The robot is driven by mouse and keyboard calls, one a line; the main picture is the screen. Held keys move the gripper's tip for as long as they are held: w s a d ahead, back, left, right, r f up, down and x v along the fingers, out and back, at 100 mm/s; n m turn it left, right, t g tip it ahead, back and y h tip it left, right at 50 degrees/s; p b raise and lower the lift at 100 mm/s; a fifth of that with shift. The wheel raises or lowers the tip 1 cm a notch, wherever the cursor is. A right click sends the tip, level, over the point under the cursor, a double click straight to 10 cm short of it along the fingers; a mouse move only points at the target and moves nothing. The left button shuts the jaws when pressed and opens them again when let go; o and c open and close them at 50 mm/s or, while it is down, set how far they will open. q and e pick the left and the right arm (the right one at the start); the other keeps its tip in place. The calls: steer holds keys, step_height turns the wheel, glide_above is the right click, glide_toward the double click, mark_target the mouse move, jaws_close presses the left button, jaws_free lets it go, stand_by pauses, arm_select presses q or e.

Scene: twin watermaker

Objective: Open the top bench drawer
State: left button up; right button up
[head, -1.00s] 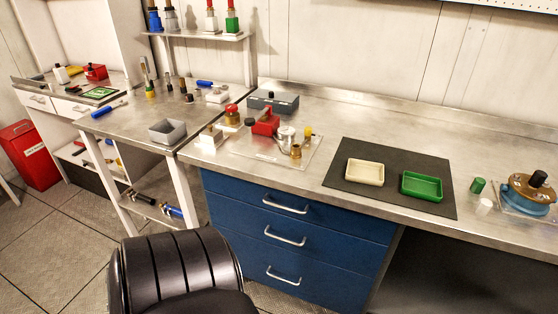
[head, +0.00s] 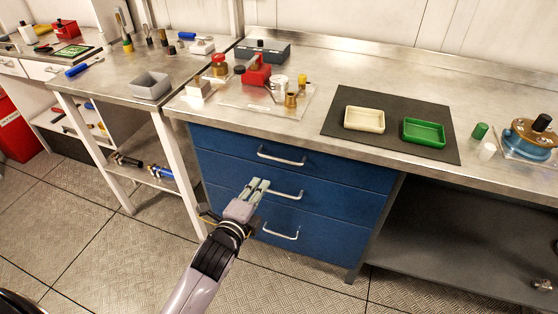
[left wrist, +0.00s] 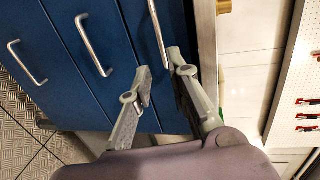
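The blue bench drawer unit has three stacked drawers, all closed. The top drawer (head: 225,147) has a silver bar handle (head: 281,157). In the left wrist view the picture is turned, and the top handle (left wrist: 158,34) is the rightmost of three, in line with the gap between my fingertips. My left gripper (head: 259,186) is in front of the drawer fronts, below and left of the top handle in the head view. It also shows in the left wrist view (left wrist: 159,63), fingers apart, with nothing held. Contact with the handle cannot be told. My right gripper is not in view.
The middle drawer handle (head: 286,195) and bottom drawer handle (head: 281,233) are close to my left gripper. The steel benchtop (head: 310,85) overhangs the drawers and carries trays and parts. A side table (head: 135,88) stands left. Floor before the drawers is open.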

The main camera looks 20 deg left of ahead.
mark_target(280, 160)
arm_select(q)
steer(key=b+x, duration=0.1)
steer(key=x, duration=1.5)
steer(key=shift+w+f, duration=0.1)
steer(key=shift+w, duration=0.2)
steer(key=shift+c, duration=0.6)
jaws_close()
